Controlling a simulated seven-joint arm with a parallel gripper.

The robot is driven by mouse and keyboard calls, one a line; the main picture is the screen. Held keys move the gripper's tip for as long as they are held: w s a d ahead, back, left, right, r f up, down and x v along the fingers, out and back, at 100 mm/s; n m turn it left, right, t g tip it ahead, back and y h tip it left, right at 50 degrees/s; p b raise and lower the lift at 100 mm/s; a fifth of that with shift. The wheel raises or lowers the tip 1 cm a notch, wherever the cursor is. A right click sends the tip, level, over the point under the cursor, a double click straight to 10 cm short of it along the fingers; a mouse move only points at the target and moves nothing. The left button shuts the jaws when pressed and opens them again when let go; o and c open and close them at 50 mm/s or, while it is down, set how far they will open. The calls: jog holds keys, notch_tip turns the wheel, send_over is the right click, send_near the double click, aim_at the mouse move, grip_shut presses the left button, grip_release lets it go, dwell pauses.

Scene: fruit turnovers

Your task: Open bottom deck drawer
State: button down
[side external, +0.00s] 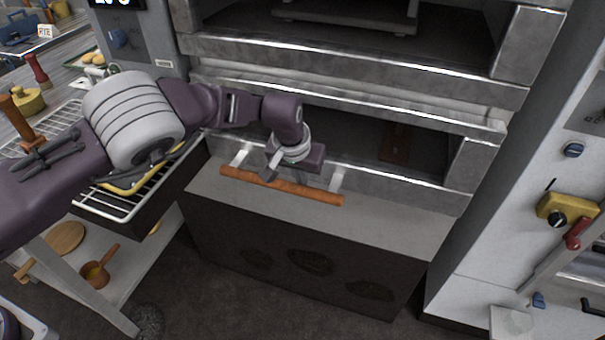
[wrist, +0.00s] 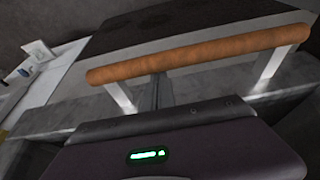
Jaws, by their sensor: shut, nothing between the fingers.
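The bottom deck drawer's handle (side external: 300,190) is an orange-brown wooden bar on two pale metal brackets. It stands out from the metal front (side external: 405,185) of the lowest oven deck. In the wrist view the handle (wrist: 200,54) crosses the picture, tilted up to the right. My gripper (side external: 270,172) is at the bar's left half, between the brackets. Its shut fingers (wrist: 158,92) reach up to the bar, and the bar seems to cover their tips. I cannot tell if they touch it. Nothing is held.
A grey-topped box with a dark front (side external: 310,260) stands below the handle. An upper deck (side external: 370,65) overhangs my wrist. A wire rack (side external: 105,208) is at left under my arm. A grey cabinet with a yellow-and-red switch (side external: 568,215) is at right. Dark floor lies in front.

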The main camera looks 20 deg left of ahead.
jog(key=s, duration=3.2)
jog(key=v, duration=1)
jog(key=w+d+r+t+h, duration=0.1)
jog(key=w+r+h, duration=0.2)
jog(key=r, duration=0.5)
jog(key=w+d+r+h, duration=0.1)
jog(key=w+r+h, duration=0.2)
jog(key=r, duration=0.5)
jog(key=s+a+y, duration=0.3)
jog(key=s+a, duration=0.2)
jog(key=a, duration=0.7)
jog(key=s+a+r+y, duration=0.1)
jog(key=s+a+y, duration=0.2)
jog(key=a, duration=0.9)
jog(key=shift+s+t, duration=0.3)
jog(key=shift+s, duration=0.8)
